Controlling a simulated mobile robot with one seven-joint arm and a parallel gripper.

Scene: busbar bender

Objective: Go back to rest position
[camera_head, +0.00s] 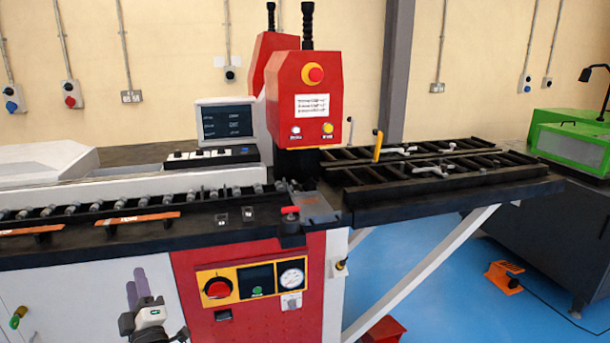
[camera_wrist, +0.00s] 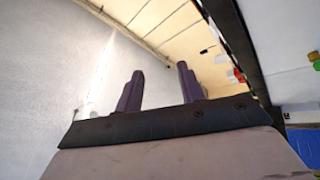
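My gripper (camera_head: 138,287) shows at the bottom left of the head view, in front of the machine's white lower panel, with its purple fingers pointing up. In the wrist view its two purple fingers (camera_wrist: 160,88) stand apart with a clear gap and nothing between them. The busbar bender has a red head (camera_head: 307,100) with a red and yellow emergency button, above a dark bed. Its red front panel (camera_head: 255,320) carries a large red knob, a green-lit button and a round gauge. My gripper is apart from these controls, to their left.
A black slatted table (camera_head: 440,190) extends right on a white diagonal strut. A monitor (camera_head: 227,121) stands behind. An orange foot pedal (camera_head: 505,276) lies on the open blue floor at right, near a green machine (camera_head: 572,140).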

